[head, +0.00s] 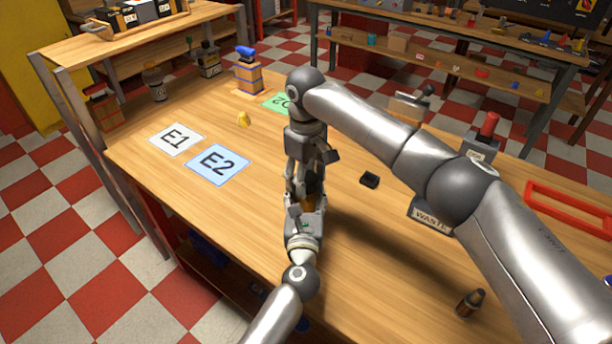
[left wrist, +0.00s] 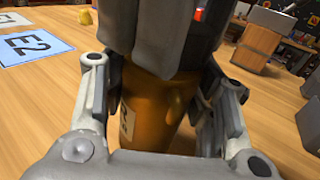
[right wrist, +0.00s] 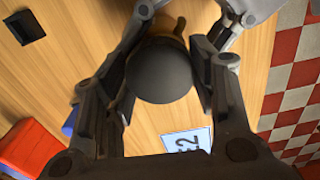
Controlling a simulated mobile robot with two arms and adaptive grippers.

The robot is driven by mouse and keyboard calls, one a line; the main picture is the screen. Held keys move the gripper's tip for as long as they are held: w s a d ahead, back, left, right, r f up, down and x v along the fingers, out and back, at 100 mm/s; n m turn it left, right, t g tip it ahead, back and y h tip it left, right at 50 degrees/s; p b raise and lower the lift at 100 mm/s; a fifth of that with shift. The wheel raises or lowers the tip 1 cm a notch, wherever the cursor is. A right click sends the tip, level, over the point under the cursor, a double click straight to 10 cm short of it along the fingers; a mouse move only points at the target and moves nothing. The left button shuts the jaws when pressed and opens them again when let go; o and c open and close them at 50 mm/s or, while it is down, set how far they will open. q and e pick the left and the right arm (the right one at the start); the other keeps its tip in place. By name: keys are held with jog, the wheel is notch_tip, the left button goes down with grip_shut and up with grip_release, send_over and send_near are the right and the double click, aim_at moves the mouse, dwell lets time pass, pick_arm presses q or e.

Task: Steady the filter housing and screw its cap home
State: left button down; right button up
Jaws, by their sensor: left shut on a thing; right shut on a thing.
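The amber filter housing (left wrist: 155,112) stands upright on the table between the fingers of my left gripper (head: 303,212), which is shut on it. A label shows on its left side in the left wrist view. The dark round cap (right wrist: 160,72) is at the top of the housing, seen from above in the right wrist view. My right gripper (head: 305,168) comes down from above and is shut on the cap. The right gripper's fingers hide the joint between cap and housing, so I cannot tell how the cap is seated.
The E1 card (head: 176,139) and E2 card (head: 218,164) lie to the left, with a small yellow piece (head: 244,119) near them. A black block (head: 369,180) lies to the right.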

jog(key=o, duration=1.2)
notch_tip(320, 180, up, 12)
pick_arm(q)
jog(key=c, duration=0.5)
grip_release()
jog(key=shift+s, duration=0.15)
